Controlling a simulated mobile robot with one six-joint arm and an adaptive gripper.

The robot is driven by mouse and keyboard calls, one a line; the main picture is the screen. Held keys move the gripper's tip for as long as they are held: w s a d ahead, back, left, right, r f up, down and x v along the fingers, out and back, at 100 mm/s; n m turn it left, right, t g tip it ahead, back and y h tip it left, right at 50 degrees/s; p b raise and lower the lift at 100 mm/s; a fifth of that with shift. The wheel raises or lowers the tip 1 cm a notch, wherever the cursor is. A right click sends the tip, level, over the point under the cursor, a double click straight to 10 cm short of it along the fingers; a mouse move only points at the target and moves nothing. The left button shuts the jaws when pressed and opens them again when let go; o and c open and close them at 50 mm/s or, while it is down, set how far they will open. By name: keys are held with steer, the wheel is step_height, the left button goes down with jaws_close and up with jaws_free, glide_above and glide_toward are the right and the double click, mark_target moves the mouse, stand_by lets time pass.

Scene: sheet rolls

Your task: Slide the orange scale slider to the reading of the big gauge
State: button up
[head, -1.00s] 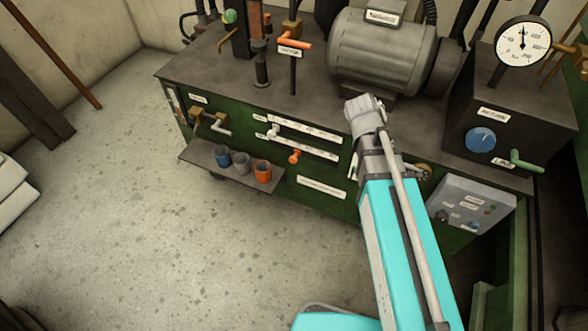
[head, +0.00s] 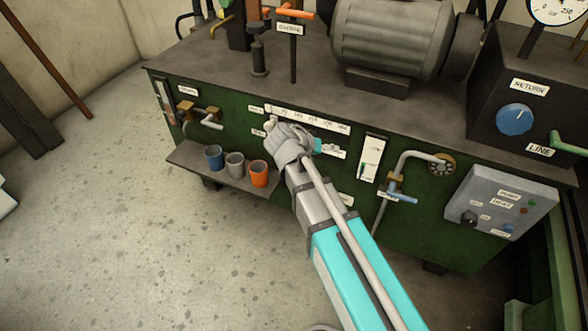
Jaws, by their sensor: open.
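My gripper (head: 289,145) is in front of the green panel, over the left part of the two white scale strips. Its fingers are small and seen from behind, with the jaws open. The upper scale strip (head: 312,119) shows, with a pale knob (head: 270,123) at its left end. The lower scale strip (head: 334,153) shows only at its right part. The orange slider is hidden, apparently behind my gripper; I cannot tell whether they touch. The big gauge (head: 556,10) is cut off by the top edge at the far right, so its reading cannot be fully seen.
A shelf (head: 195,163) with a blue cup (head: 214,157), a grey cup (head: 235,165) and an orange cup (head: 259,173) sticks out left of my gripper. A pipe with a blue-handled tap (head: 400,192) and a grey control box (head: 499,203) are to the right.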

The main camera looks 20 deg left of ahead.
steer(key=s+a+f+t+b, duration=0.2)
steer(key=a+f+b, duration=0.3)
steer(key=a+b, duration=0.2)
steer(key=s+a+f+n+t+y+b, duration=0.1)
steer(key=s+a+f+t+b, duration=0.1)
steer(key=a+f+b, duration=0.3)
steer(key=a+b, duration=0.2)
steer(key=a, duration=0.2)
steer(key=shift+s+a+f+t+y, duration=0.3)
steer(key=shift+s+a+t, duration=0.05)
steer(key=shift+t, duration=0.05)
steer(key=shift+w+f, duration=0.1)
steer(key=shift+w, duration=0.05)
steer(key=b+x, duration=0.5)
steer(key=x, duration=0.8)
steer(key=shift+w+d+f, duration=0.1)
steer(key=shift+w+f, duration=0.05)
steer(key=shift+w, duration=0.1)
jaws_close()
